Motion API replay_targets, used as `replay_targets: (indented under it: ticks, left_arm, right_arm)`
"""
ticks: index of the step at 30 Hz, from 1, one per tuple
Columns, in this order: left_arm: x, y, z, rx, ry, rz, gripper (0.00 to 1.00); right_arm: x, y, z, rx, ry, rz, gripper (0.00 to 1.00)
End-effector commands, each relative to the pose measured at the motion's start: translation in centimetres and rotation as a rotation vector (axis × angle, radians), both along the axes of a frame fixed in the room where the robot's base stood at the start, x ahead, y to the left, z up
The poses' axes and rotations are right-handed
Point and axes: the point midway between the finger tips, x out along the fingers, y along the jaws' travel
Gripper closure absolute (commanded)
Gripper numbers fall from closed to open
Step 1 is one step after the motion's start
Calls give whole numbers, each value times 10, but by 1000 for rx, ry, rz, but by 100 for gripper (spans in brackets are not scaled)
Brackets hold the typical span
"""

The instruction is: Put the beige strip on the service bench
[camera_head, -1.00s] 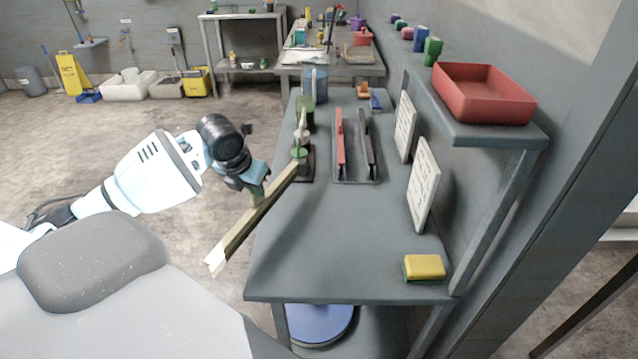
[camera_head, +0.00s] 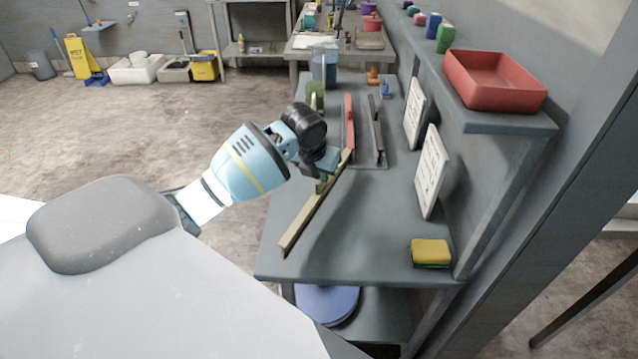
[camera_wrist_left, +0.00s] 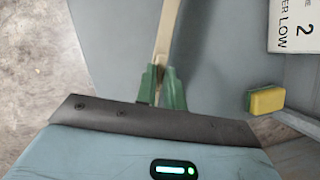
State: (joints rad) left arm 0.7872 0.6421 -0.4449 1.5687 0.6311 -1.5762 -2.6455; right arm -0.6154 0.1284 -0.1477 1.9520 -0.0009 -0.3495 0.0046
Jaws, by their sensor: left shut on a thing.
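The beige strip (camera_head: 312,212) is long and narrow and lies slantwise over the left part of the service bench (camera_head: 375,225). My left gripper (camera_head: 322,181) is shut on it, partway along its length. In the left wrist view the strip (camera_wrist_left: 167,30) runs away from between the green fingertips (camera_wrist_left: 162,82), with the grey bench top (camera_wrist_left: 115,50) beneath. I cannot tell whether the strip touches the bench top or is held just above it. My right gripper is not in view.
A yellow and green sponge (camera_head: 430,252) sits at the bench's near right. A tray with a red-handled tool (camera_head: 349,122) and a dark one lies farther back. White signs (camera_head: 431,172) lean at the right under a shelf with a red bin (camera_head: 494,80). The bench's near middle is clear.

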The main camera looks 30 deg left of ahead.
Motion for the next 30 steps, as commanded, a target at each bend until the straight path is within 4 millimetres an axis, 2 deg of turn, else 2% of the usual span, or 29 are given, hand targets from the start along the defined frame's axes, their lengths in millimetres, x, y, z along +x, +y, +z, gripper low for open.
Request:
replay_targets:
  ticks: [3,6,14,15,20,30]
  left_arm:
    - [-2,0,-19,-1,4,2,100]
    - [-1,1,-30,-2,0,1,100]
    - [-1,1,-34,1,-1,1,100]
    - [-1,1,-34,1,0,1,87]
    - [-1,1,-34,0,0,1,68]
    - [-2,1,-31,0,-1,0,68]
  right_arm:
    - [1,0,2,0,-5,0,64]
    - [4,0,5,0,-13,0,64]
    - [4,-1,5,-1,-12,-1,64]
    - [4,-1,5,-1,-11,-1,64]
    - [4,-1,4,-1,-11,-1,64]
    - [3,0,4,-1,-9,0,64]
